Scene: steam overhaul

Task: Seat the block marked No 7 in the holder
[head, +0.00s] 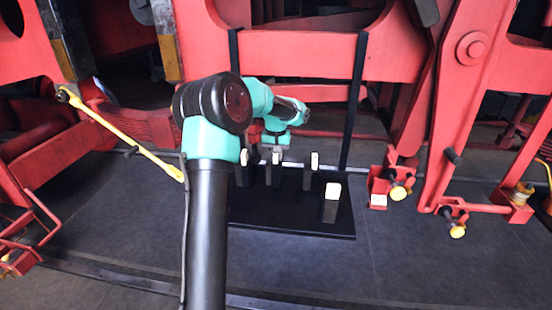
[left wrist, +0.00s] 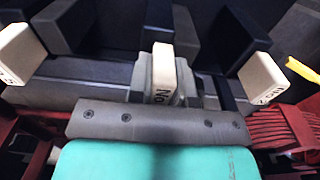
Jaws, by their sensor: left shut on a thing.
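My left gripper (head: 276,152) is at the back of a black rack (head: 290,222). It also shows at the middle of the left wrist view (left wrist: 163,85). It is shut on a white-faced block (left wrist: 163,68). This block is marked "No"; its number is hidden by the gripper. In the head view its white end (head: 276,159) shows just below the gripper, among the rack's dark blocks. I cannot tell whether it is seated or raised. I cannot make out which slot is the holder. My right gripper is not in view.
Other dark blocks with white ends stand at left (head: 244,158), right (head: 314,160) and front right (head: 333,190). In the left wrist view, white faces flank the gripper at left (left wrist: 15,55) and right (left wrist: 262,78). Black uprights (head: 356,95) and red machinery (head: 300,55) stand close behind.

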